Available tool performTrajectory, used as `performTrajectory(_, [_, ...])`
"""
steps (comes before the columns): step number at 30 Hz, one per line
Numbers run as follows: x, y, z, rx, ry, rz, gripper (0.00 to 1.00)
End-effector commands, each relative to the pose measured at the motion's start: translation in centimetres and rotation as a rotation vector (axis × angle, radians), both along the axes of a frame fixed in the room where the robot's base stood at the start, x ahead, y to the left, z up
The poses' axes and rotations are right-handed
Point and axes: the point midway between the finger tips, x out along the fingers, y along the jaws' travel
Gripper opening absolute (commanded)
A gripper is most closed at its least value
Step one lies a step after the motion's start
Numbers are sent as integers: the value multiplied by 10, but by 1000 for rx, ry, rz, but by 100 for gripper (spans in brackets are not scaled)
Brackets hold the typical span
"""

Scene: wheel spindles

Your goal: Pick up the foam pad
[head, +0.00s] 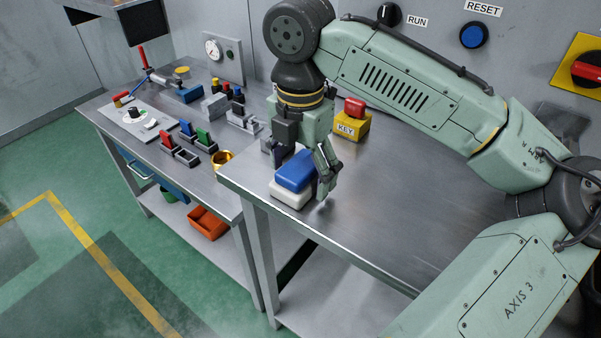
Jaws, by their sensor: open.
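A blue block (296,170) with rounded edges lies on top of a white block (290,193) at the near left corner of the steel table. Which of the two is the foam pad I cannot tell for certain. My gripper (301,176) points down over the stack and is open. One finger is on the right side of the blue block, low near the table. The other is partly hidden behind the block's left side. Whether the fingers touch either block cannot be told.
A yellow KEY box (352,128) with a red top stands behind my gripper. The steel table (400,220) is clear to the right. A lower bench (105,117) at left holds a gold cup (222,160), a gauge (213,50) and several coloured parts.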

Motion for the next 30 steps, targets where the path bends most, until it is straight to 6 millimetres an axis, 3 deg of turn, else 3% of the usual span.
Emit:
performTrajectory(5, [0, 0, 0, 0, 0, 0, 76])
performTrajectory(25, [0, 0, 1, 0, 0, 0, 32])
performTrajectory(30, [0, 0, 1, 0, 0, 0, 30])
